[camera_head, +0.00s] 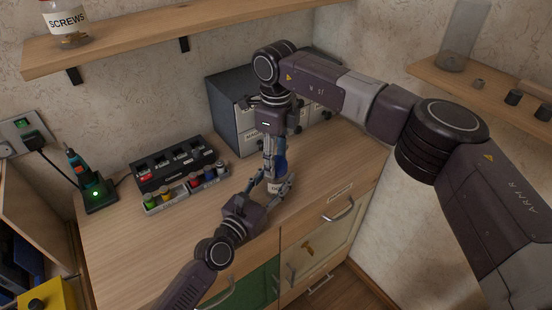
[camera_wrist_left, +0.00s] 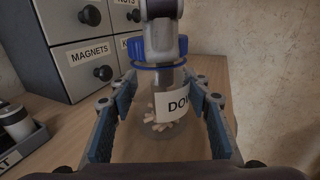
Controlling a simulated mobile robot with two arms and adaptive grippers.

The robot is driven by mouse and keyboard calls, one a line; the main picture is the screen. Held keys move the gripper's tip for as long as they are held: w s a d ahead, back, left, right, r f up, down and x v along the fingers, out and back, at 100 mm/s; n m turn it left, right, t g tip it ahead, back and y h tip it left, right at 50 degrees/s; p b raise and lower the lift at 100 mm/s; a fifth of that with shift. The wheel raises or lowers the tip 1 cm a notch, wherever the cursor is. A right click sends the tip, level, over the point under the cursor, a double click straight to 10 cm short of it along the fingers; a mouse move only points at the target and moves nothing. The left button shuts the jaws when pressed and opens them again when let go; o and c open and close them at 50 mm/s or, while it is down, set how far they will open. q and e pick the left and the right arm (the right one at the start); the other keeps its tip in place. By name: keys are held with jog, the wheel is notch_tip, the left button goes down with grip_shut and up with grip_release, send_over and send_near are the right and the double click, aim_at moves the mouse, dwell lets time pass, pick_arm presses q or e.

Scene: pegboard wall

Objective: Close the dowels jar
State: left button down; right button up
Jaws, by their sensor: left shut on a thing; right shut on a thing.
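The dowels jar (camera_wrist_left: 166,84) is clear glass with a white label reading "DO" and pale dowels at its bottom. It stands upright between the fingers of my left gripper (camera_wrist_left: 160,110), which is shut on it. In the head view my left gripper (camera_head: 270,190) reaches the jar from the front left and mostly hides it. A blue lid (camera_wrist_left: 151,58) shows at the jar's top. My right gripper (camera_head: 274,162) comes down from above and is shut on the lid. Whether the lid is fully seated is hard to tell.
A grey drawer cabinet (camera_head: 228,113) stands behind the jar. A black rack (camera_head: 173,165) and a tray of small coloured items (camera_head: 187,190) lie to the left, with a cordless tool (camera_head: 93,190) beyond. Shelves hang above and at right. The right part of the worktop (camera_head: 345,160) is clear.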

jog(key=m, duration=0.3)
jog(key=shift+f+m, duration=0.1)
jog(key=shift+m, duration=0.2)
jog(key=m, duration=1.2)
jog(key=o, duration=1.3)
jog(key=shift+c, duration=0.2)
jog(key=shift+r, duration=2.3)
jog(key=shift+c, duration=0.4)
